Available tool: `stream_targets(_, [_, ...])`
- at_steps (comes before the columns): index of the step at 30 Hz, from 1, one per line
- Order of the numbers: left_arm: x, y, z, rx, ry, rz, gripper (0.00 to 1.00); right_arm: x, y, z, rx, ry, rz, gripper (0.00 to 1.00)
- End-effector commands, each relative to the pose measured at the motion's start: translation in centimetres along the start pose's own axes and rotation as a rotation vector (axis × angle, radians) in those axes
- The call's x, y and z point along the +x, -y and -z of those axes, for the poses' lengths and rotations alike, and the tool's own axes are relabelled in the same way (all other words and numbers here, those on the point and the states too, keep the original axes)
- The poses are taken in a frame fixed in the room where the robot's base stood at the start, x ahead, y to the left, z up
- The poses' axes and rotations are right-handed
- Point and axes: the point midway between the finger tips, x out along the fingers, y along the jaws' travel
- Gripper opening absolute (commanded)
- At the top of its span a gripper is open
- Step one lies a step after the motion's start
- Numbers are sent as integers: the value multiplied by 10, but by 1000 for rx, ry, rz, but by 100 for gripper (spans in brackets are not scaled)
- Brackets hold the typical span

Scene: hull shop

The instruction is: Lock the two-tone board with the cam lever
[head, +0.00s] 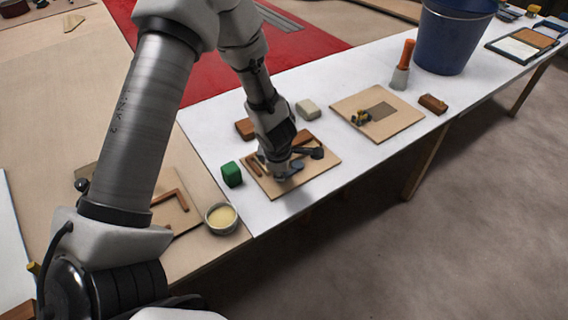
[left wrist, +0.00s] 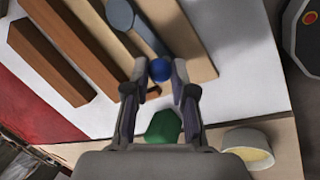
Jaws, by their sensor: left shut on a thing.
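My left gripper (head: 284,172) reaches down over a tan base plate (head: 322,181) on the white table. In the left wrist view my left gripper (left wrist: 160,82) is shut on the blue knob (left wrist: 160,69) of the cam lever. The lever's grey-blue arm (left wrist: 143,38) runs from the knob to a round end (left wrist: 119,14). Brown and lighter wooden strips (left wrist: 92,40) lie beside the lever; which of them is the two-tone board I cannot tell. My gripper hides much of the plate in the head view. The right gripper is not in view.
A green block (head: 231,174) stands close left of the plate, with a round tub (head: 221,218) nearby. A brown block (head: 245,128) and a pale block (head: 308,109) lie behind. Another board (head: 345,105), an orange-handled tool (head: 403,65) and a blue bucket (head: 452,35) are farther right.

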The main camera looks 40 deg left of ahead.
Motion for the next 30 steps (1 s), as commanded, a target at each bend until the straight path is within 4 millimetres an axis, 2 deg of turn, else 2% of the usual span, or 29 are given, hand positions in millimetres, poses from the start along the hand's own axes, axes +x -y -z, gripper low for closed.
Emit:
stream_targets(9, [2, -4, 5, 88, 29, 2, 0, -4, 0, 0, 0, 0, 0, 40])
stream_targets(22, [2, -5, 6, 98, 32, 0, 0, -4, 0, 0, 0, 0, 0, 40])
stream_targets(23, [2, -5, 6, 98, 32, 0, 32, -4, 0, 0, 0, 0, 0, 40])
stream_targets(24, [2, -5, 6, 98, 32, 0, 46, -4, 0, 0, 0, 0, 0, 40])
stream_targets(25, [2, -5, 6, 98, 32, 0, 50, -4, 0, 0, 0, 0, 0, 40])
stream_targets(30, [2, -5, 6, 97, 32, 0, 50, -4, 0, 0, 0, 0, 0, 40])
